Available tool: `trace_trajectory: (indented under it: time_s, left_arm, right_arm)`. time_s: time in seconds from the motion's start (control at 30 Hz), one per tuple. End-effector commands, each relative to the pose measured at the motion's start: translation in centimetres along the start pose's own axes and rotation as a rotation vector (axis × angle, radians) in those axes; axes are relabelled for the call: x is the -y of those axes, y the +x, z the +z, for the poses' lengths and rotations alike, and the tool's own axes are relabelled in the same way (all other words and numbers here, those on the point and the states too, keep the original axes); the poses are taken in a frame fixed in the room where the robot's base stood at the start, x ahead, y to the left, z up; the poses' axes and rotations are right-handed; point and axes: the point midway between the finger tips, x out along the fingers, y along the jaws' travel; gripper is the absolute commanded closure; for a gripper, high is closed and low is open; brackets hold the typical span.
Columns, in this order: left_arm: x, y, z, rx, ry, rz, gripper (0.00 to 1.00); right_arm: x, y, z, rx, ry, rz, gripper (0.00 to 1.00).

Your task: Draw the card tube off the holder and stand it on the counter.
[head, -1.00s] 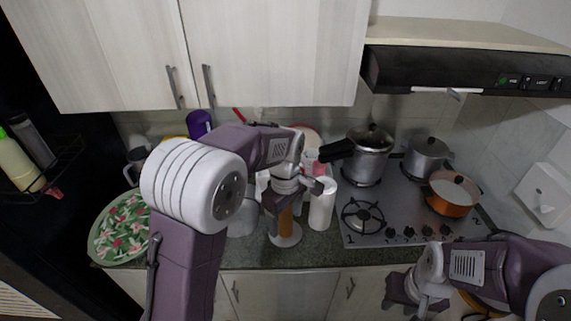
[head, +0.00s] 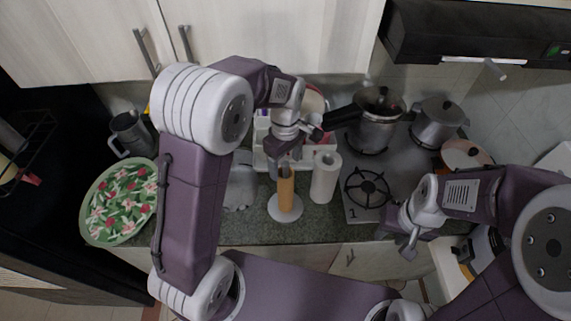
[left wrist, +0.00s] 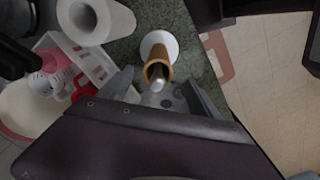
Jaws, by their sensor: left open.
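The brown card tube (head: 287,187) stands upright on the holder, whose round white base (head: 285,210) rests on the counter (head: 258,228). In the left wrist view I look down on the tube (left wrist: 151,72), with the holder's pale post tip (left wrist: 157,86) at its open end and the white base (left wrist: 158,40) beyond. My left gripper (head: 286,165) is at the upper end of the tube. In the wrist view its open fingers (left wrist: 161,95) lie either side of the tube's end; contact cannot be told. My right gripper (head: 409,246) hangs near the counter's front, away from the tube.
A white paper roll (head: 325,178) stands close to the tube's right. A white rack (head: 262,158) is behind. The hob (head: 366,210) with pots is further right, and a floral tray (head: 120,203) is at left. Some bare counter shows beside the holder's base.

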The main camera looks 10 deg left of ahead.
Motion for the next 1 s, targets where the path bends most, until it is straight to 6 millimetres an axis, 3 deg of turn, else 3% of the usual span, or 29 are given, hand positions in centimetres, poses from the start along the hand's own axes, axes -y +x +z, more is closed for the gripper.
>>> trace_trajectory:
  time_s: [0.3,0.67,0.9,0.93,1.0]
  left_arm:
    - [0.1,5.4,0.0,0.001,-0.001,-0.004,0.28]
    - [0.0,6.4,0.0,0.0,-0.001,0.0,0.28]
    - [0.0,6.3,0.0,-0.001,0.0,0.0,0.92]
    - [0.0,6.3,0.0,-0.001,0.0,0.0,0.59]
    - [0.0,6.3,0.0,-0.001,0.0,0.0,0.79]
  right_arm:
    - [0.0,-1.3,-0.2,0.0,0.0,0.0,0.64]
    - [0.0,-1.4,-0.2,0.0,0.0,0.0,0.64]
    - [0.0,-1.4,-0.2,0.0,0.0,0.0,0.64]
    - [0.0,-1.4,-0.2,0.0,0.0,0.0,0.64]
    - [0.0,-1.4,-0.2,0.0,0.0,0.0,0.64]
